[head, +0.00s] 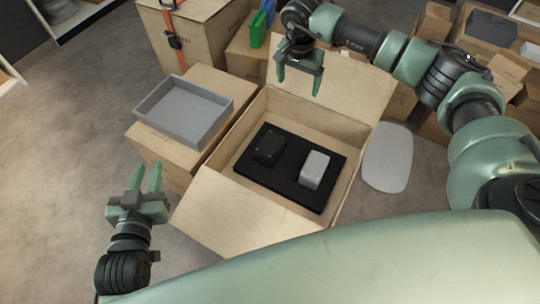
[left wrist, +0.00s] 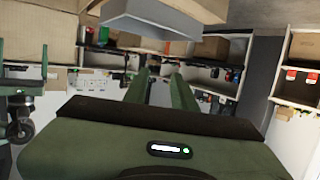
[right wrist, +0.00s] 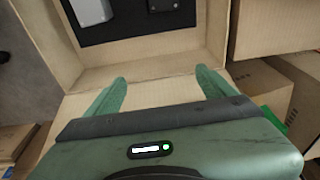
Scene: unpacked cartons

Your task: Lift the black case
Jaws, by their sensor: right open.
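The black case (head: 268,150) lies on the left of a black foam insert (head: 290,188) inside an open carton (head: 228,141). A light grey box (head: 314,170) is beside it on the insert, apart from it. The right wrist view shows the black case (right wrist: 165,5) cut off at the top edge. My right gripper (head: 299,84) is open and empty above the carton's raised back flap, beyond the case. My left gripper (head: 147,176) is open and empty, low at the left, outside the carton and in front of the box with the tray.
A grey tray (head: 186,128) sits on a closed carton (head: 158,148) left of the open one. A front flap (head: 240,215) folds outward toward me. A grey oval panel (head: 387,158) lies at the right. More cartons (head: 196,45) stand behind. Floor at the left is clear.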

